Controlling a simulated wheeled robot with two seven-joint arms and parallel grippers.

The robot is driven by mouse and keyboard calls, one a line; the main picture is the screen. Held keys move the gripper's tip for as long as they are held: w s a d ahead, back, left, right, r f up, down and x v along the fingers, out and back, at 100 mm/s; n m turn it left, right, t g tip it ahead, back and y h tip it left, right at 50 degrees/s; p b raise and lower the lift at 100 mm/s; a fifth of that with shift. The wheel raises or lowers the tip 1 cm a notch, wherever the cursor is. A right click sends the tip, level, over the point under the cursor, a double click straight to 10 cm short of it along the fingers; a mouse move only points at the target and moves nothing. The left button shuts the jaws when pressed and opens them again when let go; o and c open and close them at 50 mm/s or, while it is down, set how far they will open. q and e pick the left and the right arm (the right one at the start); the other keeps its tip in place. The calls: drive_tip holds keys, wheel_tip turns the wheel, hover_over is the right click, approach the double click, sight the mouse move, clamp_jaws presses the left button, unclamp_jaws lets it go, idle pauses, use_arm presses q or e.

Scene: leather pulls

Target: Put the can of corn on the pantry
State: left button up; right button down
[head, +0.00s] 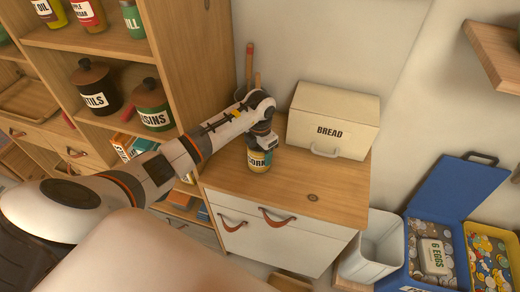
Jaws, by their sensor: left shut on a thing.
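My right gripper is not in view.
A cream bread box (333,120) stands right of the can, close to my gripper. Wooden sticks (250,68) rise behind my wrist. Dark and green canisters (150,105) fill part of a pantry shelf. A white bin (375,250) and blue case (455,190) are at right.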

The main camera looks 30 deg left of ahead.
use_arm(q)
drive_tip(key=o, duration=1.2)
drive_tip(key=shift+f, duration=0.1)
drive_tip(key=shift+o, duration=0.5)
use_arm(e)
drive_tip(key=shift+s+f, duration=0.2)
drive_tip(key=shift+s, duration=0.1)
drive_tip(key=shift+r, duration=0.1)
use_arm(q)
wheel_tip(320, 180, up, 11)
drive_tip(key=b, duration=0.4)
drive_tip(key=shift+r, duration=0.7)
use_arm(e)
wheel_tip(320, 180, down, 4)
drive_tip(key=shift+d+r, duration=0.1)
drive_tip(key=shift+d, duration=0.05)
